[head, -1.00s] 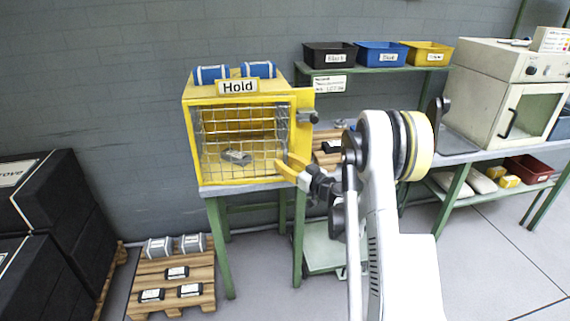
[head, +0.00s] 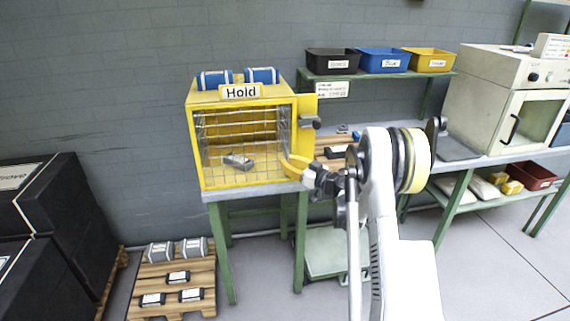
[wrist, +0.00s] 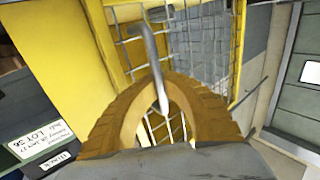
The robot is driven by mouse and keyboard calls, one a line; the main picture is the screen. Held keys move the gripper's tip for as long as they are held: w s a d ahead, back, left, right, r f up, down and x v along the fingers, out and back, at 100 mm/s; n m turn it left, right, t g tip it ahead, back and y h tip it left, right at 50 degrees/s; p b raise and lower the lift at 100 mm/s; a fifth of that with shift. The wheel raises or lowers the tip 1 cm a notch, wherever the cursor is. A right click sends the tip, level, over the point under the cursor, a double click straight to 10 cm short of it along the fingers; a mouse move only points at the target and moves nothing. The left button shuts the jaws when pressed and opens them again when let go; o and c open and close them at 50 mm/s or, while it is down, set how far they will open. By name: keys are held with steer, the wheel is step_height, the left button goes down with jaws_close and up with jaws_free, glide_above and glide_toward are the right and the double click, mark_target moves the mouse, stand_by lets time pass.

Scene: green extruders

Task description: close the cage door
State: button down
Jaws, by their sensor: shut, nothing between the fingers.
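The yellow cage (head: 195,135) marked "Hold" stands on a green-legged table. A wire mesh (head: 218,160) shows across its front, and a grey part (head: 238,161) lies inside. I cannot tell how far the mesh door stands from its frame. A yellow side panel with a dark latch (head: 310,123) is at the cage's right. My gripper (head: 287,165) is at the front lower right of the cage, its yellow fingers shut and empty. In the wrist view the fingers (wrist: 162,82) are beside a grey rod (wrist: 153,60), with mesh (wrist: 205,45) behind; contact is unclear.
Two blue parts (head: 262,76) lie on top of the cage. A pallet (head: 160,272) with several parts is on the floor at left, near black crates (head: 45,200). A bench (head: 480,156) with bins above and a beige oven (head: 500,90) is at right.

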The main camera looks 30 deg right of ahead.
steer(key=shift+d, duration=0.3)
steer(key=c, duration=1.5)
jaws_free()
steer(key=shift+s+d, duration=0.15)
steer(key=shift+d, duration=0.1)
steer(key=shift+a, duration=0.1)
steer(key=v, duration=1.2)
steer(key=shift+a, duration=0.15)
